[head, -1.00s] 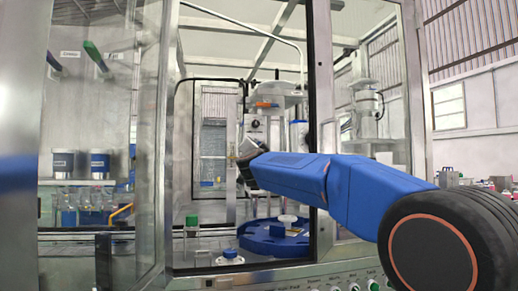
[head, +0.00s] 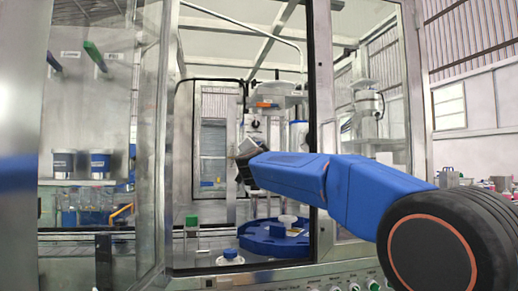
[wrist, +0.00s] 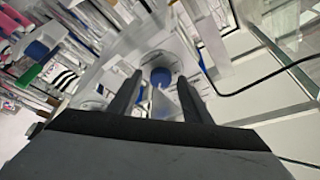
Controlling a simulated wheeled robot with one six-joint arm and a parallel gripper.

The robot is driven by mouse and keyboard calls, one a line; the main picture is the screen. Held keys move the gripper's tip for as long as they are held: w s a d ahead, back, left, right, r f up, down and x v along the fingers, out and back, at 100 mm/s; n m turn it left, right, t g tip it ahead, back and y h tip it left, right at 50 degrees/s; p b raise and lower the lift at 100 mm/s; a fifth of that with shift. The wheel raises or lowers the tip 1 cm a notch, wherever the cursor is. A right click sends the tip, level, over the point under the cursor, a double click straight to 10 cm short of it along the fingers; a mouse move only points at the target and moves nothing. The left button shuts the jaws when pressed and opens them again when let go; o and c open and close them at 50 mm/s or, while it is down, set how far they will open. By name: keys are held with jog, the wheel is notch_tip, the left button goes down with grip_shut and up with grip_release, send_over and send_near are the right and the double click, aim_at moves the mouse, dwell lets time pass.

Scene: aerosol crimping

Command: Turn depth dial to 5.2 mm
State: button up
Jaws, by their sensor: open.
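A small grey unit with a dark round knob, which may be the depth dial (head: 253,125), sits on the crimping head column behind the open doorway in the head view. Its scale is too small to read. My gripper (head: 243,165) is inside the doorway, just below this unit and apart from it in the picture. In the wrist view my gripper (wrist: 160,88) has its two dark fingers spread with a gap between them. A blue round part (wrist: 160,76) shows beyond the fingertips, and I cannot tell what it is. Nothing is visibly held.
A blue turntable (head: 262,246) stands below my arm. A green-capped bottle (head: 192,222) and a blue-capped white container (head: 229,256) stand at the front left. Metal door frames (head: 322,120) flank the opening. A row of panel knobs (head: 372,285) lies along the bottom.

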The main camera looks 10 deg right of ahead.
jog(key=v, duration=1.7)
jog(key=shift+s+a, duration=0.15)
jog(key=shift+s, duration=0.05)
